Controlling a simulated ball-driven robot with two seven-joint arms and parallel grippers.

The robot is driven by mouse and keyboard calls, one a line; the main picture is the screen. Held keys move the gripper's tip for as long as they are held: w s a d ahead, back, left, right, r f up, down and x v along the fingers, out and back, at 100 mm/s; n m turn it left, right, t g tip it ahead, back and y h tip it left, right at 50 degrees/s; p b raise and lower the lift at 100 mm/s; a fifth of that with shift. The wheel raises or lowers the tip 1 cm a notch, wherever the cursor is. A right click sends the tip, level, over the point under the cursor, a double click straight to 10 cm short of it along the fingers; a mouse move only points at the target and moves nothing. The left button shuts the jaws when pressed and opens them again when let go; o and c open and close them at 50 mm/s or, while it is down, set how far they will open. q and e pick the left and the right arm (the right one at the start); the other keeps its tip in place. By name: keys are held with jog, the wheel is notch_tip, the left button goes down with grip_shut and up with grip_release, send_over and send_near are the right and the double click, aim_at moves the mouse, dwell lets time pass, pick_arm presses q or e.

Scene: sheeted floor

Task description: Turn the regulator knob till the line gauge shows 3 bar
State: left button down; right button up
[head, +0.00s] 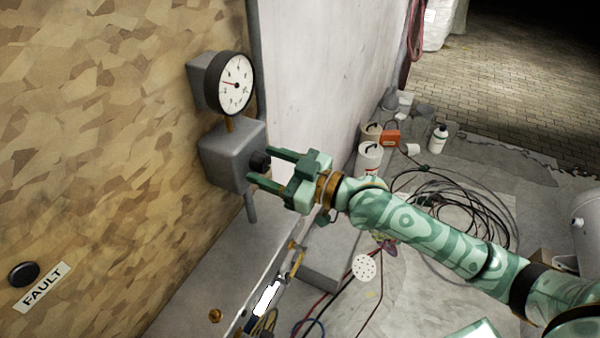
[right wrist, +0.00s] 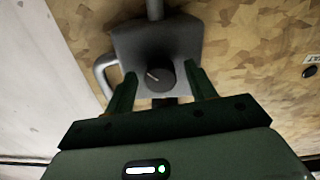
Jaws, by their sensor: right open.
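The line gauge (head: 236,84) is a round white dial with a black rim on the wood-chip panel. Its red needle points left; the numbers are too small to read surely. Below it is the grey regulator box (head: 228,152) with a black knob (head: 261,161) on its front. In the right wrist view the knob (right wrist: 160,76) shows a pale mark pointing up and left. My right gripper (head: 261,166) is open, its fingers on either side of the knob, with gaps visible in the wrist view. My left gripper is not in view.
A FAULT label (head: 42,287) and a black round button (head: 24,272) are on the panel at lower left.

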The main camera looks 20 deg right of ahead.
jog(key=v, duration=1.6)
jog(key=shift+b, duration=0.4)
jog(key=shift+s+d, duration=0.1)
jog(key=shift+s, duration=0.05)
